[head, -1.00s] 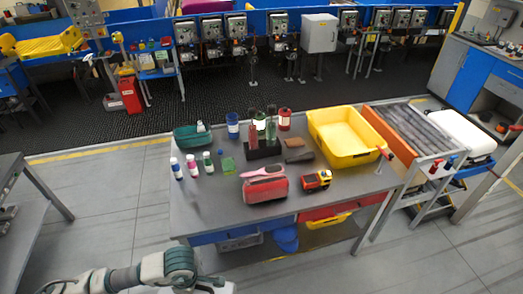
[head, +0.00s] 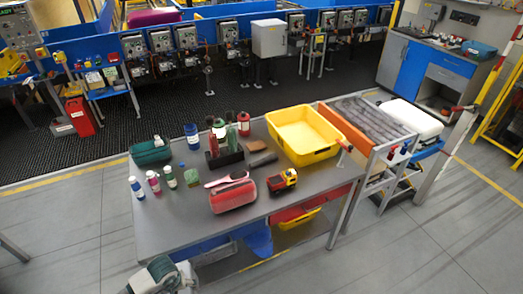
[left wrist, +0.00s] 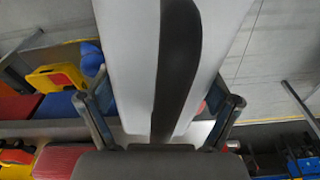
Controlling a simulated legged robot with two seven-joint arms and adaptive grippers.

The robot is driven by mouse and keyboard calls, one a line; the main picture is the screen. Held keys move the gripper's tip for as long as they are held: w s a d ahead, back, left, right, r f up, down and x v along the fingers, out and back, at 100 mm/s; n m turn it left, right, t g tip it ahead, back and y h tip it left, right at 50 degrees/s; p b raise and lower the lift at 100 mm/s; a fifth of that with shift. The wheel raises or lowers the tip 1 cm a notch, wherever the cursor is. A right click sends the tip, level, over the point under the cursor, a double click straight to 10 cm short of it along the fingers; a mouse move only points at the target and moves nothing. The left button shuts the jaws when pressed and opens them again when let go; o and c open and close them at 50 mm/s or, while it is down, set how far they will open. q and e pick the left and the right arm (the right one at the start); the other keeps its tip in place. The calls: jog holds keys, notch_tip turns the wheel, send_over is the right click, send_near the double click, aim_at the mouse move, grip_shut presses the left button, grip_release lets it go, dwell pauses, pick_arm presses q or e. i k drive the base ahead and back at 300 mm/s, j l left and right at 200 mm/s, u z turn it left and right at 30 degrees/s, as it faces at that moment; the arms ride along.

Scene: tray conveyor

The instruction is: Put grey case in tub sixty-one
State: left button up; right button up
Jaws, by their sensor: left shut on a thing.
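My left gripper (left wrist: 160,118) is shut on a light grey case (left wrist: 128,55) with a dark band along it, which fills the middle of the left wrist view. The fingers show on either side of the case. In the head view only part of my left arm shows at the bottom edge, left of the table front; its gripper cannot be made out there. An open, empty-looking yellow tub (head: 305,155) stands at the table's back right. No number is legible on it. My right gripper is not in view.
The grey table (head: 165,225) holds several bottles, a green container (head: 150,151), a dark holder (head: 222,161), a red case (head: 233,197) and a red-yellow tool (head: 282,181). A roller conveyor (head: 365,121) adjoins on the right, with a white object (head: 411,118) beyond. Floor in front is clear.

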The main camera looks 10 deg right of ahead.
aim_at(304, 141)
jog(key=i+l, duration=0.1)
jog(key=l, duration=1)
jog(key=i+l, duration=0.15)
jog(key=l, duration=0.4)
